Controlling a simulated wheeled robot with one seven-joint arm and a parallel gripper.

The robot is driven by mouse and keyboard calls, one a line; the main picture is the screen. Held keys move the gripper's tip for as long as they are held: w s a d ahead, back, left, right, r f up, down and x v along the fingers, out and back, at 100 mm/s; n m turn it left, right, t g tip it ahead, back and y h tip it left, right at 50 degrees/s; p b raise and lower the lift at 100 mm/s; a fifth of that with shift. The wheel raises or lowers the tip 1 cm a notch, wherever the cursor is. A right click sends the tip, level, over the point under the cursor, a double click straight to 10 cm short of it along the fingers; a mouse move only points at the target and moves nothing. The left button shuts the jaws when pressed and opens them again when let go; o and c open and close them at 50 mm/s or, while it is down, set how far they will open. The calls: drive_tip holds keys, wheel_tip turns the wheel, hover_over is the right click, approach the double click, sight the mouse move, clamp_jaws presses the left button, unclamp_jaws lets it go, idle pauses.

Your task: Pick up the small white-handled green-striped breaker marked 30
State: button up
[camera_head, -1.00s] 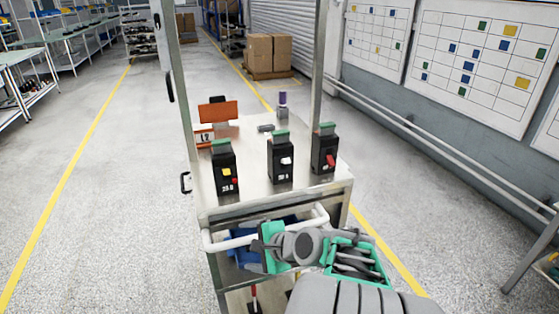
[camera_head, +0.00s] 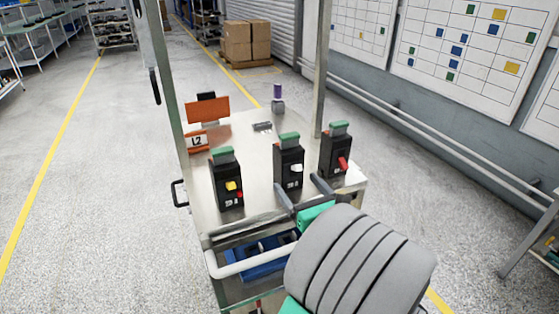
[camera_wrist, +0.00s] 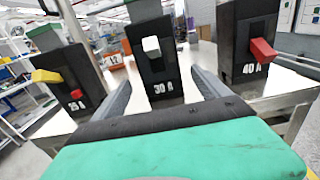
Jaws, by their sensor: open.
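The breaker marked 30 (camera_head: 289,163) is black with a green top stripe and a white handle. It stands upright in the middle of three breakers on the metal cart top (camera_head: 255,150). In the wrist view the 30 A breaker (camera_wrist: 153,62) is straight ahead, its white handle facing me. My gripper (camera_head: 303,197) is open and empty just in front of it. In the wrist view my fingers (camera_wrist: 162,88) point forward, one on each side of the breaker's lower part. A gap seems to remain; exact contact cannot be told.
A yellow-handled 25 A breaker (camera_head: 227,180) stands left, and a red-handled 40 A breaker (camera_head: 336,152) stands right, close by. Behind are an orange sign (camera_head: 208,109), an L2 label (camera_head: 197,141) and a purple-topped item (camera_head: 278,98). Cart posts (camera_head: 319,70) rise at the sides.

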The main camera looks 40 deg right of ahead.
sight(288, 172)
drive_tip(key=x, duration=0.6)
drive_tip(key=shift+w+d, duration=0.2)
drive_tip(key=shift+w, duration=0.2)
clamp_jaws()
idle(0.4)
